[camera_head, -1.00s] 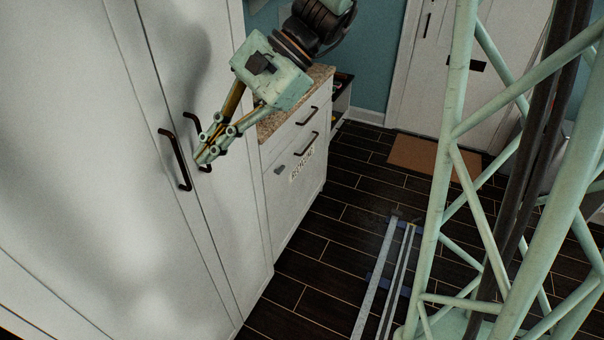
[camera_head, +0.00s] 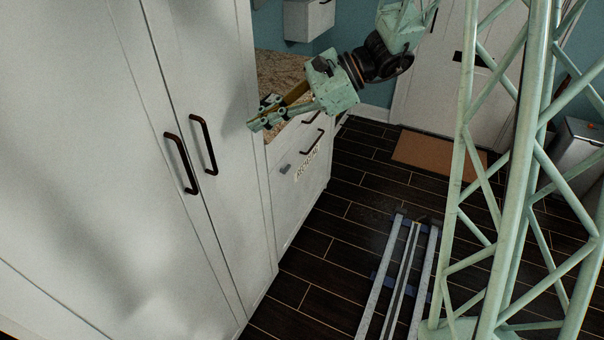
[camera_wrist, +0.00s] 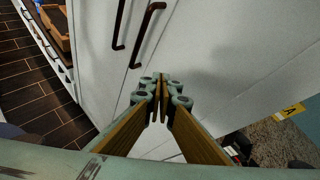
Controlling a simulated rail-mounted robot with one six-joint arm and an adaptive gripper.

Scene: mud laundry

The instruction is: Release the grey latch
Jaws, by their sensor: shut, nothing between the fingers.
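The small grey latch (camera_head: 284,169) sits on the white front of the low cabinet (camera_head: 285,206), just left of a lettered label (camera_head: 306,162). My gripper (camera_head: 254,124) is shut and empty. In the head view it appears above and left of the latch, near the edge of the tall cabinet and the counter, apart from the latch. In the wrist view the fingertips (camera_wrist: 160,82) are together in front of the tall cabinet's white doors. I cannot make out the latch in the wrist view.
The tall white cabinet (camera_head: 90,150) on the left has two dark bar handles (camera_head: 180,163) that stick out. A granite counter (camera_head: 279,72) tops the low cabinet, which has dark handles (camera_head: 312,141). Dark floor is open in front, with a brown mat (camera_head: 437,153) farther back.

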